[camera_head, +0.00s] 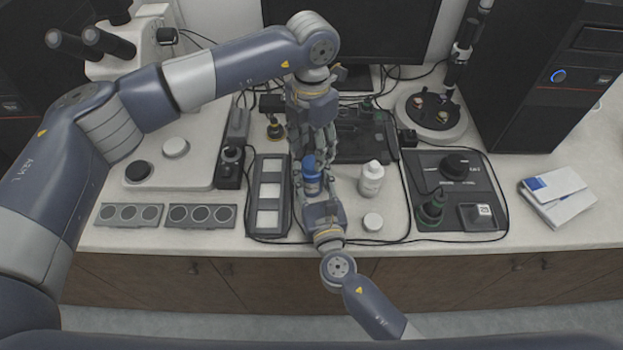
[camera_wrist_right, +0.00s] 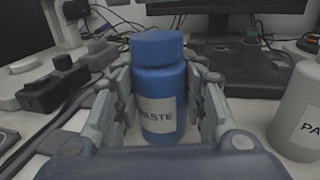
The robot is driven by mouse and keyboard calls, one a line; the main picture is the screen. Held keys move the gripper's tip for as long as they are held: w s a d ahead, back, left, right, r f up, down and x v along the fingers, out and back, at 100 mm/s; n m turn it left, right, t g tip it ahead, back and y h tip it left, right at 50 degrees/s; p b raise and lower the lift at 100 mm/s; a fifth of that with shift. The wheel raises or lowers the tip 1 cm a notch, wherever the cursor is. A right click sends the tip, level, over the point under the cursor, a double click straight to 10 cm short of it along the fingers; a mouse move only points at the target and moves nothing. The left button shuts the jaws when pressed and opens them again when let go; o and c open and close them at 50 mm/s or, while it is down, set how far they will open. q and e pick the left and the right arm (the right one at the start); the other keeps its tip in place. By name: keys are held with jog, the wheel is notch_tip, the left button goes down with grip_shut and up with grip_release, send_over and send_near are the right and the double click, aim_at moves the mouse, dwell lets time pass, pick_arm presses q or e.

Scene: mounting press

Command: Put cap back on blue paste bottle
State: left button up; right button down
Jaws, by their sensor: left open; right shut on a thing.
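The blue paste bottle (camera_head: 312,185) is upright between the fingers of my right gripper (camera_head: 312,190), which is shut on its sides. In the right wrist view the bottle (camera_wrist_right: 161,95) shows a white label reading "PASTE". The blue cap (camera_wrist_right: 157,47) sits on top of the bottle in that view and looks level; whether it is screwed tight cannot be told. The cap (camera_head: 309,161) also shows in the head view. My left gripper (camera_head: 311,148) is open, just beyond and above the cap in the head view. Its fingertips are partly hard to make out.
A white bottle (camera_head: 371,179) stands to the right, with a round white cap (camera_head: 373,221) on the counter in front of it. A tray with pale squares (camera_head: 252,195) lies left of the bottle. A dark control panel (camera_head: 455,190) is further right. Cables cross the counter.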

aim_at(311, 162)
pick_arm(q)
jog(key=shift+f, duration=2)
jog(key=shift+c, duration=0.2)
jog(key=c, duration=1.1)
jog(key=o, duration=1.3)
notch_tip(311, 162, up, 12)
